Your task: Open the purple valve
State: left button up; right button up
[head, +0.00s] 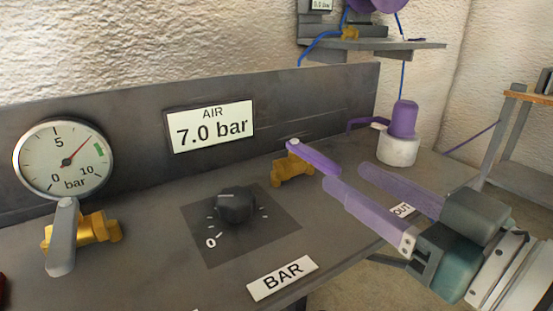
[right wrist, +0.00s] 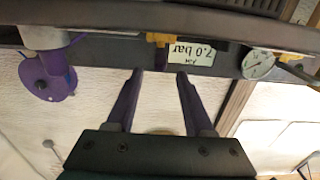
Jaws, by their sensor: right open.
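The purple valve has a purple lever (head: 314,157) on a brass body (head: 292,170), on the grey bench right of the dial. Its lever points right and toward the front. My right gripper (head: 346,175) is open, with two long purple fingers. Its fingertips are close to the lever's free end; I cannot tell whether they touch. My left gripper is not in view.
A grey-levered brass valve (head: 95,230) sits below a pressure gauge (head: 64,160) at left. A black dial (head: 236,205) is set in the bench, behind the BAR label (head: 283,278). A display (head: 210,127) reads 7.0 bar. A purple-topped white canister (head: 398,150) stands behind my right gripper.

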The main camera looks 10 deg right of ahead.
aim_at(339, 170)
jog(key=b+x, duration=0.1)
jog(key=x, duration=0.5)
jog(key=shift+s, duration=0.1)
grip_shut()
dwell(0.3)
jog(key=shift+d, duration=0.1)
dwell(0.9)
